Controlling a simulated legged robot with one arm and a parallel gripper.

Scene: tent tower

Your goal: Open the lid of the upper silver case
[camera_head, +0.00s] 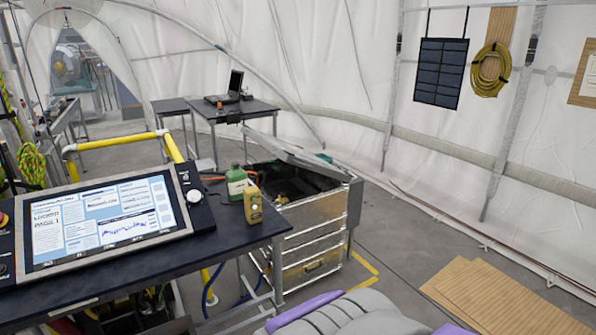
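The upper silver case (315,215) sits on top of a lower silver case (312,268) on the floor, right of the desk. The upper case's lid (290,150) is raised and tilted, and the dark inside of the case shows below it. Some orange and dark items show inside, too small to name. The left part of the stack is hidden behind the desk and the bottles. My gripper is not in view.
A dark desk (150,250) with a screen (105,215), a green bottle (236,183) and a yellow bottle (253,204) stands left. A grey and purple padded thing (345,312) fills the bottom centre. Wooden boards (500,300) lie right.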

